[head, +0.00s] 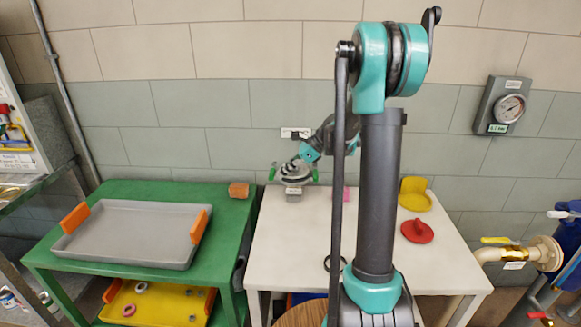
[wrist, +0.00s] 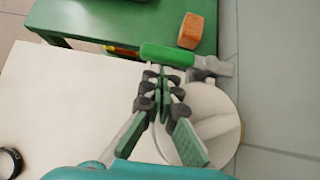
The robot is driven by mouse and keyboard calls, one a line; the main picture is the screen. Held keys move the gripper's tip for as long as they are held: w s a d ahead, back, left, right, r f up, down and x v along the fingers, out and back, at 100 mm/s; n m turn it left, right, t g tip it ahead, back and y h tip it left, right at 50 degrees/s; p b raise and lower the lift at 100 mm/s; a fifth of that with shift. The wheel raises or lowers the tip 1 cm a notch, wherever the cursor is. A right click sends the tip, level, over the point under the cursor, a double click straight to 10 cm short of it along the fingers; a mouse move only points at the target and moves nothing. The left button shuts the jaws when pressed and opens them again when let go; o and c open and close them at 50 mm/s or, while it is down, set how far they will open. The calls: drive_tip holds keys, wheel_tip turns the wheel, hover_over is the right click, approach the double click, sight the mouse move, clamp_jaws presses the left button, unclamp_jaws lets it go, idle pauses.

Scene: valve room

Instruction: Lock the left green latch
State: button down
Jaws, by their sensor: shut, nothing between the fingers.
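The left green latch (head: 272,171) is on the left side of a round grey device (head: 293,190) at the back left of the white table. In the wrist view, the latch's green handle (wrist: 165,55) lies across the top, joined to a grey bracket, beside the round grey lid (wrist: 222,130). My gripper (wrist: 162,74) is shut and empty, its tips just at the handle's near side. I cannot tell whether they touch it. A second green latch (head: 314,175) shows on the device's right side. My arm hides part of the device in the head view.
A green table (head: 120,190) stands to the left with a grey tray (head: 130,232) and an orange-brown block (head: 239,190). On the white table (head: 440,262) are a yellow piece (head: 414,200) and a red one (head: 417,231). The tiled wall is close behind.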

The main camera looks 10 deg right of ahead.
drive_tip(key=shift+a+f, duration=0.2)
